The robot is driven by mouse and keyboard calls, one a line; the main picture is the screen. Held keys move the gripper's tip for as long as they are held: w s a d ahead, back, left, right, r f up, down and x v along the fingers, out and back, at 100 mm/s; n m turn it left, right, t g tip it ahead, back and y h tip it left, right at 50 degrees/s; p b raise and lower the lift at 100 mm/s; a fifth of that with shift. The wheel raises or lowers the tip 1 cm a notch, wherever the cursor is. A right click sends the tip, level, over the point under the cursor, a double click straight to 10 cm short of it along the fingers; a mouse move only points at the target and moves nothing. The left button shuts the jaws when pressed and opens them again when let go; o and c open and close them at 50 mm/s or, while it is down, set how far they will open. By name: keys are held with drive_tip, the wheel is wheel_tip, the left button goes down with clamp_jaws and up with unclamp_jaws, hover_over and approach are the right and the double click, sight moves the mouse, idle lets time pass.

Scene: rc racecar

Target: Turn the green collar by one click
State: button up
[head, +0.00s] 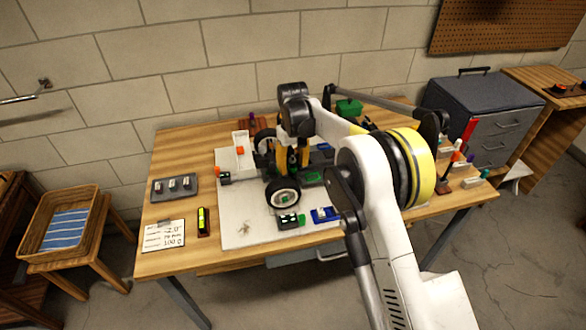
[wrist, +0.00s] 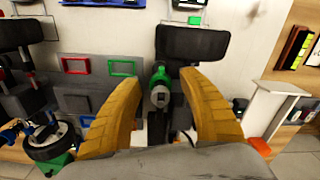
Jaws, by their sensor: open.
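The green collar (wrist: 159,75) shows in the wrist view on an upright grey shaft part, near the picture's middle. My gripper (wrist: 160,92) is open, with one yellow finger to the left and one to the right of the collar. Both fingers appear apart from it, with visible gaps.
The car's black wheel (head: 284,194) is at the front of the white mat (head: 245,228). A grey tray (head: 174,188), a note card (head: 164,235) and a yellow level (head: 203,221) lie on the left. A grey drawer cabinet (head: 480,110) stands at right.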

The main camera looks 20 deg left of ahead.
drive_tip(key=shift+f, duration=0.25)
clamp_jaws()
drive_tip(key=shift+m, duration=0.3)
drive_tip(key=m, duration=0.4)
drive_tip(key=shift+p, duration=0.3)
drive_tip(key=shift+s+a+m, duration=0.1)
drive_tip(key=shift+m, duration=2.2)
